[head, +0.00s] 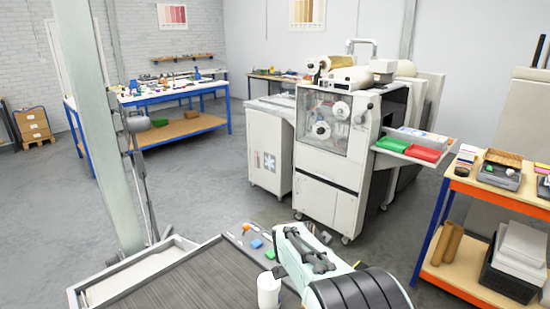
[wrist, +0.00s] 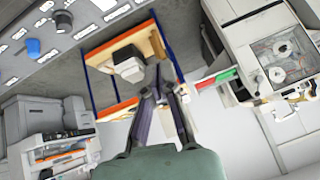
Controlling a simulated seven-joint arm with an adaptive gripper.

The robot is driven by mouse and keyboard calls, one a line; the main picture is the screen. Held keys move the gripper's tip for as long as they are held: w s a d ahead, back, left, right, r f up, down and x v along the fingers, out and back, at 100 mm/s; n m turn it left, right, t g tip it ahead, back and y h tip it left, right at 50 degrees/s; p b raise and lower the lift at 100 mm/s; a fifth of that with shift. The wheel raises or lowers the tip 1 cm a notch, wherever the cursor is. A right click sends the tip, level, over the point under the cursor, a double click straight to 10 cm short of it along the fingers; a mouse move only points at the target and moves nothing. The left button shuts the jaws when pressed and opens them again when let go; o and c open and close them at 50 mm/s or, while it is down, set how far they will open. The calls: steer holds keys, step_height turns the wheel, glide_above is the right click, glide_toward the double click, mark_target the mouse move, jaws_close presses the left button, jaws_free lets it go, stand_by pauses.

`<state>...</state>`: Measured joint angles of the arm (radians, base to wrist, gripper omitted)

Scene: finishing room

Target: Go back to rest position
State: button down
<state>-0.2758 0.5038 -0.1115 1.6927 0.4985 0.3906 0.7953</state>
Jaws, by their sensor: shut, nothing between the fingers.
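My gripper (wrist: 161,90) shows in the wrist view, its two dark fingers reaching up from the grey-green palm at the bottom middle. The fingertips are together and hold nothing. Behind the tips, apart from them, is an orange-edged bench with blue legs. In the head view my pale mint arm (head: 340,275) with black ribbed parts sits low at the bottom middle; I cannot clearly make out the fingertips there.
A white bottle (head: 268,290) overlaps the arm's left edge. A large white machine (head: 335,150) stands behind; an orange-topped bench (head: 500,197) stands right. The floor (head: 215,200) left of the machine is clear.

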steer(key=s+d+r+y, duration=0.2)
steer(key=s+d+r, duration=0.1)
steer(key=s+r, duration=0.85)
steer(key=s+a+f+n+g+y, duration=0.1)
steer(key=s+a+f+n+g, duration=0.1)
steer(key=s, duration=0.6)
steer(key=s+a+f+n+g+y, duration=0.1)
steer(key=s+a+f+n+g, duration=0.1)
steer(key=s+n, duration=0.4)
steer(key=s+a+f+n+g+y, duration=0.1)
steer(key=s+f, duration=0.4)
steer(key=s, duration=0.6)
steer(key=a+n+g, duration=0.1)
steer(key=a+n, duration=0.1)
steer(key=shift+s+a+f+n+g+y, duration=0.2)
steer(key=shift+f+n+g+y, duration=0.1)
steer(key=shift+f+n+y, duration=0.1)
